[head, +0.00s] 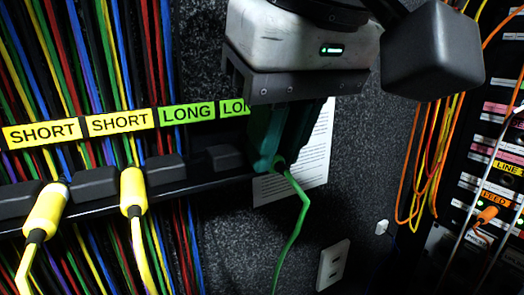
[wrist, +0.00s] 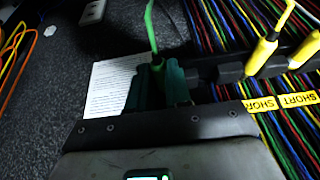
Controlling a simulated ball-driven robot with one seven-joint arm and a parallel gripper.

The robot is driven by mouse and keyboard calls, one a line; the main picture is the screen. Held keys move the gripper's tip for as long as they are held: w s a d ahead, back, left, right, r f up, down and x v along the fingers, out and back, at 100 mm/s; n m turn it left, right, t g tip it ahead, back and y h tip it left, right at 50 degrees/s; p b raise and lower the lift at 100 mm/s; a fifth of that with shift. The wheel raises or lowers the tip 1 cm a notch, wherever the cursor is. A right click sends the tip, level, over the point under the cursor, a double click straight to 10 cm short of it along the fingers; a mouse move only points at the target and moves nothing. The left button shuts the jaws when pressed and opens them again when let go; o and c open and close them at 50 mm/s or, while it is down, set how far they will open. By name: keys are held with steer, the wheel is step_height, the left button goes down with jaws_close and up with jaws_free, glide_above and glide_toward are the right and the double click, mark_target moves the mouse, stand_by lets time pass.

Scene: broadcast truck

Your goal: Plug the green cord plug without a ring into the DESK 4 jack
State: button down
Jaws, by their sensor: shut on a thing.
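My gripper (head: 281,158) hangs at the top centre of the head view, teal fingers pointing down. It is shut on a green cord plug (wrist: 158,66), mostly hidden between the fingers. Its green cord (head: 299,215) hangs below in the head view. Whether the plug has a ring cannot be made out. The fingers are at the right end of a black rail (head: 100,209), under the green LONG labels (head: 187,113); whether plug and rail touch is unclear. A jack panel (head: 500,150) stands at the right edge. No DESK 4 label is readable.
Two yellow plugs (head: 132,190) sit in the rail under yellow SHORT labels (head: 119,123). Orange and yellow cords (head: 428,160) hang beside the panel, and an orange plug (head: 487,214) is at it. A paper sheet (head: 318,160) and wall outlet (head: 333,265) are behind.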

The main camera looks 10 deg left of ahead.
steer(key=shift+r+p, duration=0.7)
steer(key=shift+r, duration=0.25)
steer(key=shift+s+d, duration=0.45)
steer(key=shift+s, duration=0.2)
steer(key=shift+s+d, duration=0.4)
steer(key=shift+s, duration=0.2)
